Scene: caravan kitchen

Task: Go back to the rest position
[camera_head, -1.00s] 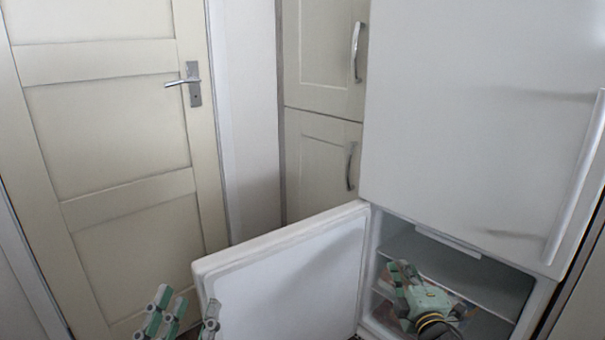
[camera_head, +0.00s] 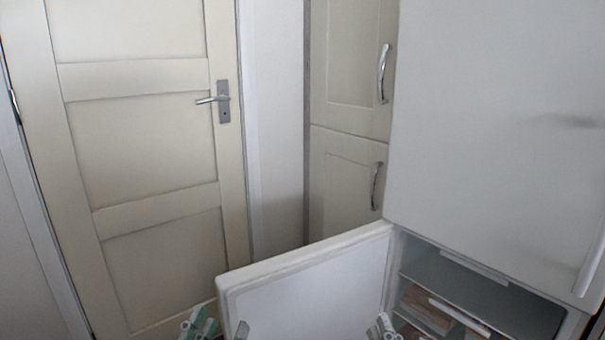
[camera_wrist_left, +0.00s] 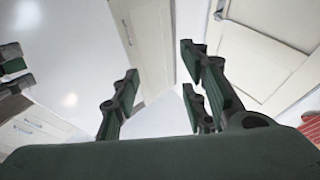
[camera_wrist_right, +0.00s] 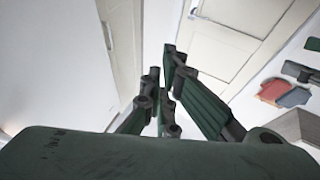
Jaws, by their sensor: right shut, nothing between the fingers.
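My left gripper (camera_head: 218,328) is at the bottom edge of the head view, in front of the open lower fridge door (camera_head: 310,285). Its fingers stand well apart with nothing between them in the left wrist view (camera_wrist_left: 163,95). My right gripper (camera_head: 382,328) is at the bottom edge, near the right end of that door and left of the lower compartment. Its fingers are together and empty in the right wrist view (camera_wrist_right: 160,95). Most of both grippers and both arms are below the head view.
The lower fridge compartment (camera_head: 480,285) stands open, with shelves and packages (camera_head: 430,310) inside. Its door sticks out to the left. The upper fridge door (camera_head: 490,130) is shut. A cream room door (camera_head: 140,150) and tall cupboards (camera_head: 350,170) stand behind, shut.

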